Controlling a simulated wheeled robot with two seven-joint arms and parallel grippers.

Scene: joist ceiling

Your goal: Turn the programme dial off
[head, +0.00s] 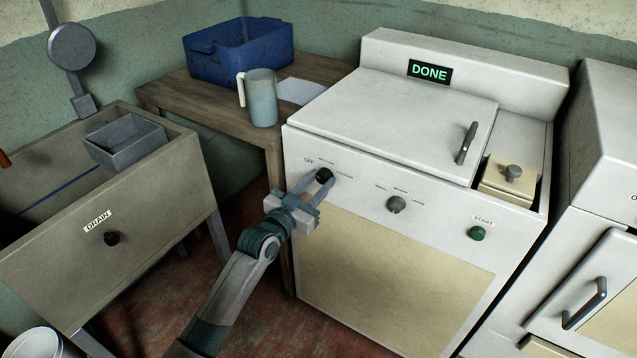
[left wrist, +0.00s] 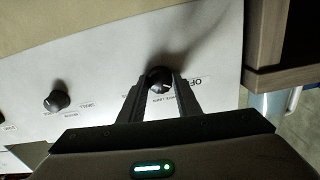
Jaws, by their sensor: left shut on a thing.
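The programme dial (head: 324,175) is a dark round knob at the upper left of the white washing machine's front (head: 350,195), beside the OFF label. My left gripper (head: 316,185) is shut on this dial, with its fingers on either side of the knob. The left wrist view also shows the dial (left wrist: 159,78) between the two fingertips (left wrist: 156,88), with the OFF lettering just beside it. The dial's pointer is too small and covered to read. The machine's display (head: 429,71) reads DONE. My right gripper does not show.
A second dial (head: 396,204) and a green START button (head: 477,233) sit further right on the panel. A wooden table (head: 215,95) with a blue crate (head: 238,50) and a jug (head: 262,98) stands left. A sink marked DRAIN (head: 150,215) is at far left.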

